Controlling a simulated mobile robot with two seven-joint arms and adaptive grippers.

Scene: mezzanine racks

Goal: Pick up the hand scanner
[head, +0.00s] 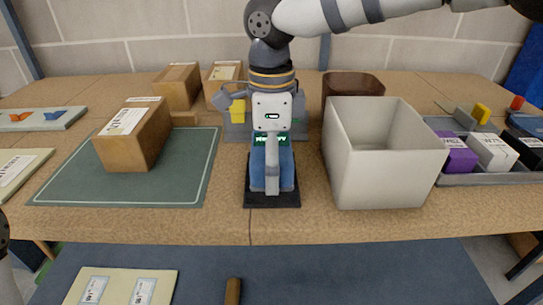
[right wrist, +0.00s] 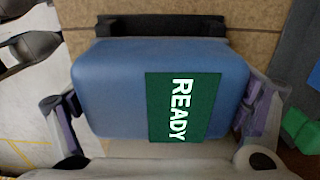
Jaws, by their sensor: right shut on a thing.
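The hand scanner (head: 287,168) has a blue body and stands upright on a small black base (head: 272,201) near the table's front edge. In the right wrist view the scanner (right wrist: 110,85) shows a green panel reading READY. My right gripper (head: 272,165) comes down from above and is shut on the scanner, with a finger on either side of it in the right wrist view. The black base (right wrist: 160,26) also shows at the top of the right wrist view. The gripper hides part of the scanner in the head view. My left gripper is not in view.
An open pale bin (head: 345,165) stands close on the right, with a brown container (head: 352,82) behind. A grey tray (head: 480,179) holds several small boxes at far right. A carton (head: 150,135) rests on a green mat (head: 80,190) at left. A grey container (head: 236,128) is behind the scanner.

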